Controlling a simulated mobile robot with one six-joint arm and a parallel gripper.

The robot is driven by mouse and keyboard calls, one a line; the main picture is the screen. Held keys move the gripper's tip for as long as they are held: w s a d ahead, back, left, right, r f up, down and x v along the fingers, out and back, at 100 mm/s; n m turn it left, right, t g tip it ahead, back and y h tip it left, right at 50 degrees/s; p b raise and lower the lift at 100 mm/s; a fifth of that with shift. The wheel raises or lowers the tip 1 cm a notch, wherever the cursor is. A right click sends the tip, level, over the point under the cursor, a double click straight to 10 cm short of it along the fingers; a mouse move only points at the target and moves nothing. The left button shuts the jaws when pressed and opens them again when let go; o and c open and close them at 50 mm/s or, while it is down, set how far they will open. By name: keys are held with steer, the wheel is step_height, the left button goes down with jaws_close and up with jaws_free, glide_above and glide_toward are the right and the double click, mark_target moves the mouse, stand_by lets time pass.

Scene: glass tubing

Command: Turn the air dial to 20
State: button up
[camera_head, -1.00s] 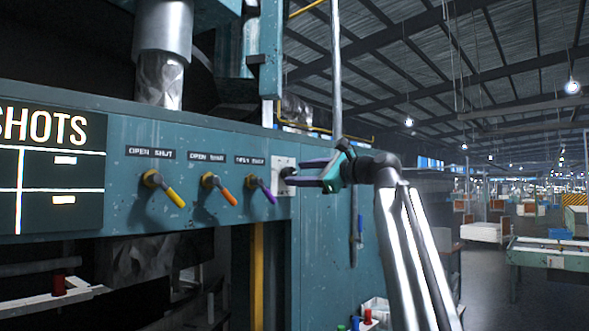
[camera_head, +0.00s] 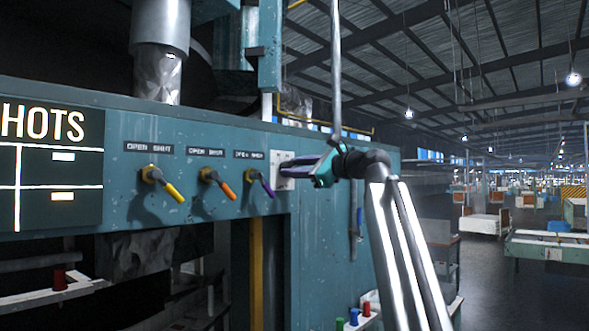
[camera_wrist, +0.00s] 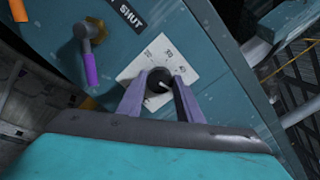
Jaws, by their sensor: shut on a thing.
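The air dial (camera_wrist: 158,80) is a round black knob with a light pointer mark on a white plate (camera_wrist: 133,72) with printed numbers. In the wrist view the pointer slants, but the number it meets is too small to read surely. My gripper (camera_wrist: 160,88) has its two purple fingers on either side of the knob, shut on it. In the head view my gripper (camera_head: 292,167) reaches from the right to the white plate (camera_head: 281,183) on the teal panel, and its fingers hide the knob.
Left of the plate are levers with yellow (camera_head: 174,192), orange (camera_head: 229,190) and purple (camera_head: 267,188) handles. The purple lever (camera_wrist: 90,68) is close to the plate in the wrist view. A scoreboard (camera_head: 50,165) is at far left. Coloured spools (camera_head: 354,316) stand below.

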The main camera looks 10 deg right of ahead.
steer(key=shift+f+n+b, duration=0.15)
steer(key=shift+n+b, duration=0.35)
steer(key=shift+b, duration=0.1)
steer(key=shift+s+a+n+t+h+b, duration=0.2)
steer(key=shift+n+b, duration=1.6)
steer(key=shift+n, duration=5.25)
steer(key=shift+w+d+n+t+h+b, duration=0.2)
steer(key=shift+n+b, duration=1.55)
steer(key=shift+n, duration=5.3)
steer(key=shift+s+a, duration=0.1)
steer(key=o, duration=1)
